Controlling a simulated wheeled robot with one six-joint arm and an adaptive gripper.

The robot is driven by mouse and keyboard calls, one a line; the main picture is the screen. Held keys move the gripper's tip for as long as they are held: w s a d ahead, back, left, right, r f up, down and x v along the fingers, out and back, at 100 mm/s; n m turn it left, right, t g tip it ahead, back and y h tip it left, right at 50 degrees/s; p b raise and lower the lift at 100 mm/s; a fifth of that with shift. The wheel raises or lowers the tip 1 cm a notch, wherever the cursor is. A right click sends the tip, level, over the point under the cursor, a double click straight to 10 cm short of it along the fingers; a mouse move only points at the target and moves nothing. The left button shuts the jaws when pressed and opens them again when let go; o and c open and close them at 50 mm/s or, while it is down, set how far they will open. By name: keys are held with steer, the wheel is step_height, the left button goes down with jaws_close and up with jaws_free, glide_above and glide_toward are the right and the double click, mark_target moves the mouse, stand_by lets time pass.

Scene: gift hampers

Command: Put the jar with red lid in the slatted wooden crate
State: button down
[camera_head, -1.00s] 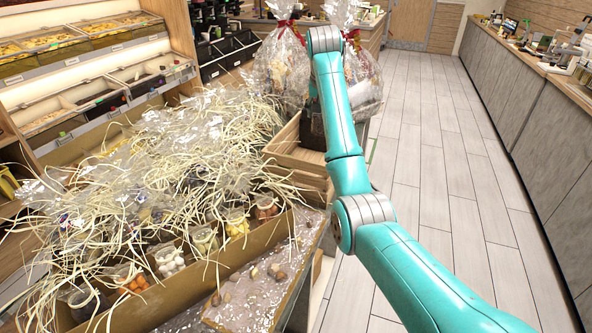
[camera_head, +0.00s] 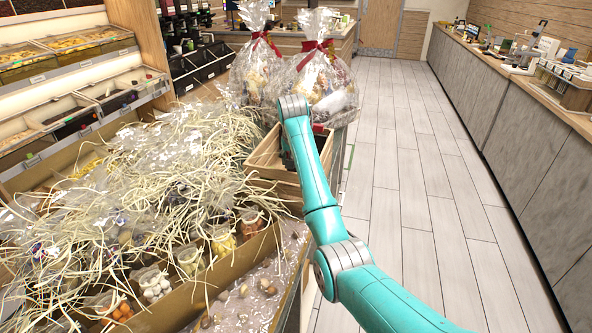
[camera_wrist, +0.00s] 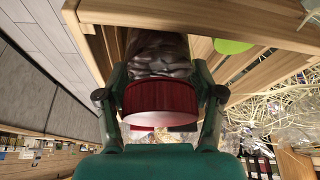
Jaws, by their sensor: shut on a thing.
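My gripper (camera_wrist: 162,98) is shut on the jar with red lid (camera_wrist: 160,104), one finger on each side. The lid faces the wrist camera and the dark jar body (camera_wrist: 158,52) extends beyond it. The slatted wooden crate (camera_head: 262,163) stands beyond the filled display in the head view, partly behind my arm. Its pale slats (camera_wrist: 200,14) run close around the jar in the wrist view. I cannot tell whether the jar touches the crate floor. The arm hides most of the gripper and jar in the head view.
Two wrapped hampers with red bows (camera_head: 322,75) stand just behind the crate. A display of jars and straw (camera_head: 150,190) fills the left. A green round thing (camera_wrist: 232,46) shows near the slats. The tiled floor (camera_head: 420,180) at right is clear.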

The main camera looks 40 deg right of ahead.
steer(key=shift+f, duration=1.9)
steer(key=shift+f, duration=0.65)
steer(key=shift+c, duration=2.2)
jaws_free()
steer(key=v, duration=1.3)
steer(key=shift+w+d+r, duration=0.2)
